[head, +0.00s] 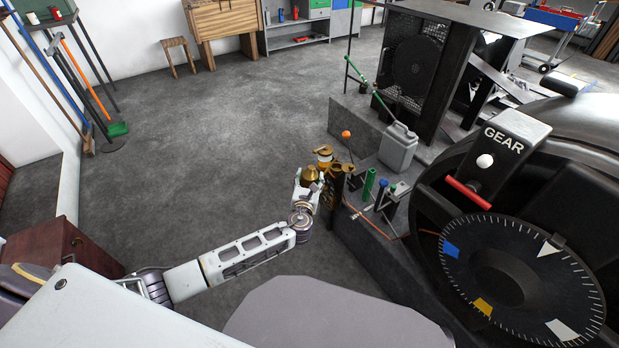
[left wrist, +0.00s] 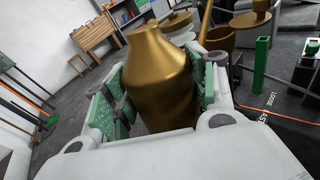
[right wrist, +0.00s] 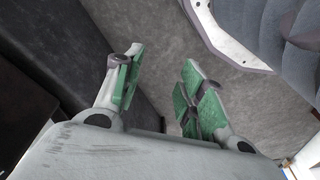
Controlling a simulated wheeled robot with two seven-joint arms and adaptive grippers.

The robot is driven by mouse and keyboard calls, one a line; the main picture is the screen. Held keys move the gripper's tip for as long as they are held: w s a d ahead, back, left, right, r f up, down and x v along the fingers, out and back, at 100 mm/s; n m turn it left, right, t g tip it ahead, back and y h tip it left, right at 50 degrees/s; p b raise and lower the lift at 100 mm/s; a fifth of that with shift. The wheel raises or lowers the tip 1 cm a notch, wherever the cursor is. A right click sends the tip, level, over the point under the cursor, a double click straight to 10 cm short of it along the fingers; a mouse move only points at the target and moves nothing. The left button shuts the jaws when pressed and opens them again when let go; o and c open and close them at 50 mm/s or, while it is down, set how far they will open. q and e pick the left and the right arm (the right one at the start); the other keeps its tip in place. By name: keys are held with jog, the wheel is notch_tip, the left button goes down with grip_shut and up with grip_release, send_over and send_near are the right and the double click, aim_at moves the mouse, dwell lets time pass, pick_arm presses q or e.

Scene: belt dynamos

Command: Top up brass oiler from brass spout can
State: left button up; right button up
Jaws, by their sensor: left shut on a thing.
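My left gripper (head: 308,186) is shut on the brass spout can (head: 312,176). In the left wrist view the can (left wrist: 158,80) fills the space between the green pads and leans slightly. Brass cups and lids, probably the brass oiler (left wrist: 220,40), stand just beyond it; in the head view they overlap the can and gripper, so I cannot tell whether they touch. The can's spout tip is not clear. My right gripper (right wrist: 162,65) shows only in the right wrist view, its fingers apart with nothing between them, above the floor.
A grey jerrycan (head: 398,147), a green tube (head: 369,185) and other small items stand on the dark ledge right of the can. The large black machine with a dial (head: 520,275) blocks the right. Open floor (head: 200,150) lies to the left.

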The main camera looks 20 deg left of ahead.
pick_arm(q)
jog(key=shift+p, duration=0.65)
jog(key=shift+s+m+g+p, duration=0.1)
jog(key=shift+m+g+p, duration=0.2)
jog(key=shift+p, duration=0.5)
jog(key=shift+f, duration=0.8)
jog(key=shift+a+r+p, duration=0.1)
jog(key=shift+r+p, duration=0.05)
jog(key=shift+p, duration=0.5)
pick_arm(e)
jog(key=s+d+f, duration=0.2)
jog(key=d+f, duration=0.1)
jog(key=f, duration=0.8)
jog(key=shift+s+d+f+t, duration=0.2)
jog(key=shift+d+f+t, duration=0.1)
pick_arm(q)
jog(key=shift+s+r+m+g+p, duration=0.1)
jog(key=shift+r+m+g+p, duration=0.55)
jog(key=shift+p, duration=2.25)
pick_arm(e)
jog(key=shift+w+v, duration=0.2)
jog(key=shift+v, duration=0.75)
jog(key=shift+w+v, duration=0.15)
jog(key=shift+v, duration=0.75)
jog(key=shift+w+v, duration=0.2)
jog(key=shift+v, duration=0.75)
